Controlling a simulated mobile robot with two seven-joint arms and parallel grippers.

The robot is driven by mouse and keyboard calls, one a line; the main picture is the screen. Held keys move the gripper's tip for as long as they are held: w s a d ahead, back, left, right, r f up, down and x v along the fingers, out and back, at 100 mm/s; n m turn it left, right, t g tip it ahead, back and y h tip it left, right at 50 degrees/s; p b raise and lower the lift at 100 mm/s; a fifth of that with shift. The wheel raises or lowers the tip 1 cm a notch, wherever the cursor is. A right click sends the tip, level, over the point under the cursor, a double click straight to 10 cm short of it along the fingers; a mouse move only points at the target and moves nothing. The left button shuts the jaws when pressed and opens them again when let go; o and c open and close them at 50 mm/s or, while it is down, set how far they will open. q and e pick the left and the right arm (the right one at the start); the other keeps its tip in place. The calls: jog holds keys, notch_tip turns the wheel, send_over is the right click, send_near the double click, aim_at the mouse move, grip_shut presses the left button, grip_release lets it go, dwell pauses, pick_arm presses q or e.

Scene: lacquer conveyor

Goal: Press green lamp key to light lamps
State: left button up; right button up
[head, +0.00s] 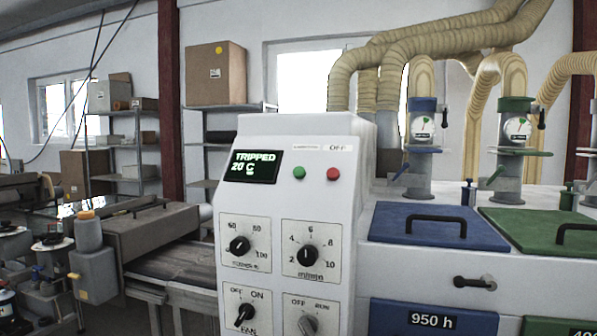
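In the head view a white control cabinet (290,190) stands upright in the middle. Neither of my grippers is in view, and nothing covers the green key.
Right of the cabinet is a white machine with a blue lid (424,224) and a green lid (540,229), both with black handles. Large beige hoses (440,45) run above. A conveyor (172,262) lies to the left. Shelves with boxes (216,73) stand behind.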

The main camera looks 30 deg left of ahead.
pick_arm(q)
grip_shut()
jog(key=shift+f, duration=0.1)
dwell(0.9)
